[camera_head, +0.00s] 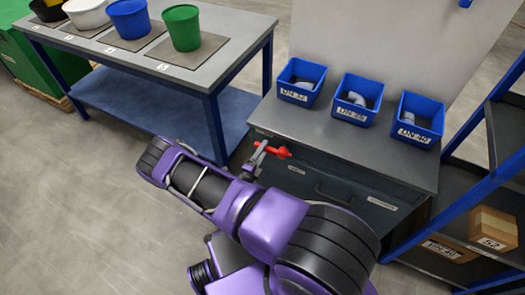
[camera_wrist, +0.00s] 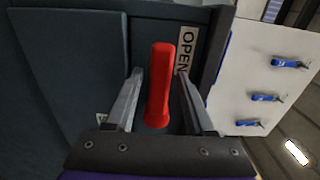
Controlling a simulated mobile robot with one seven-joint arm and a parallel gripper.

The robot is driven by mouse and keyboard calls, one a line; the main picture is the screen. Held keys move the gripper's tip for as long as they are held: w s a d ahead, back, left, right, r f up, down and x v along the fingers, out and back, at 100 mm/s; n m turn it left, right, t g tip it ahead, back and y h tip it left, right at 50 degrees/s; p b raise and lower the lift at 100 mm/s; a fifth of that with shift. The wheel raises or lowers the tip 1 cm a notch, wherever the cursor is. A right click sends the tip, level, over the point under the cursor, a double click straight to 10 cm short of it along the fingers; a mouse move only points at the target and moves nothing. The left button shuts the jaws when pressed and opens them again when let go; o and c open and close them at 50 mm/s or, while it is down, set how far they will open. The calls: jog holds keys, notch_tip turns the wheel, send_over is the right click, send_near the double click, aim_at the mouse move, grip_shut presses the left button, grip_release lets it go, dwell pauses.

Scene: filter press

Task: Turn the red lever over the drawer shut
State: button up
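The red lever (camera_wrist: 159,85) stands between the two fingers of my gripper (camera_wrist: 157,95) in the wrist view. The fingers are open, with a gap on both sides of the lever. A white label reading OPEN (camera_wrist: 187,52) is on the dark front beside the lever. In the head view the red lever (camera_head: 273,151) is at the left top of the cabinet front, with my gripper (camera_head: 262,155) at it. The drawer (camera_head: 325,185) has a dark front with a handle and looks closed. My arm hides the lower part of the cabinet.
Three blue bins (camera_head: 357,99) with pipe fittings stand on the grey cabinet top (camera_head: 290,118). A table (camera_head: 225,75) with several buckets is at the left. A blue-framed shelf (camera_head: 465,195) with a cardboard box (camera_head: 493,228) is at the right. Open floor lies at the left front.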

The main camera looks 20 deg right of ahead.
grip_shut()
dwell(1.2)
